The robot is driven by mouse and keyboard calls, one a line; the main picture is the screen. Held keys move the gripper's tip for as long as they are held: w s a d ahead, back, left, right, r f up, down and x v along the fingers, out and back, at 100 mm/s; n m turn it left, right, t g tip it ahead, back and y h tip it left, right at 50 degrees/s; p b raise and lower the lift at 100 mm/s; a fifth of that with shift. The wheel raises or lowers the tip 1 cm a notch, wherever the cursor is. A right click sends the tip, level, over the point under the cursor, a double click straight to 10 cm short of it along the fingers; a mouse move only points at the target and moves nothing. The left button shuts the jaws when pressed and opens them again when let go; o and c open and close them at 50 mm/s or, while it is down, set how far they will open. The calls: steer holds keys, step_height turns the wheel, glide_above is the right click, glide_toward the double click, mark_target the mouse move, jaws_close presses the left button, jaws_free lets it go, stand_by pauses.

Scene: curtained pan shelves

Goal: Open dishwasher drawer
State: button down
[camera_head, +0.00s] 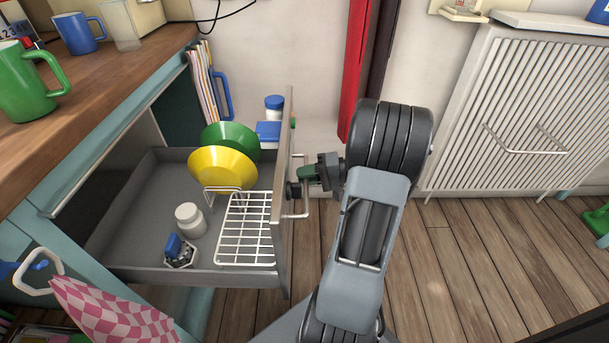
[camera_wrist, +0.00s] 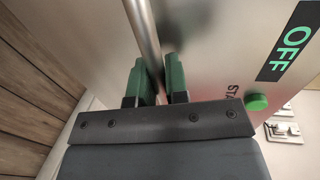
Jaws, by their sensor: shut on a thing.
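The dishwasher drawer (camera_head: 145,216) is pulled out from under the counter and stands open. Its metal front panel (camera_head: 281,215) faces right, and a bar handle (camera_head: 306,196) runs along it. My gripper (camera_head: 303,174) is at the handle, shut on it. In the wrist view the green fingers of my gripper (camera_wrist: 162,80) sit on both sides of the handle bar (camera_wrist: 143,35). The drawer holds a yellow bowl (camera_head: 222,168), a green bowl (camera_head: 231,138), a white wire rack (camera_head: 246,230) and a white jar (camera_head: 189,218).
The wooden counter (camera_head: 110,75) at upper left bears a green mug (camera_head: 28,90) and a blue mug (camera_head: 77,33). A pink checked towel (camera_head: 115,318) hangs below it. A white radiator (camera_head: 515,110) stands at right. The wooden floor (camera_head: 480,250) between is clear.

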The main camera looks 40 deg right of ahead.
steer(key=shift+d, duration=0.1)
steer(key=c, duration=1.1)
jaws_free()
steer(key=shift+c, duration=0.2)
steer(key=p+v, duration=0.3)
steer(key=v, duration=1)
steer(key=shift+s+d, duration=0.15)
steer(key=shift+d, duration=0.15)
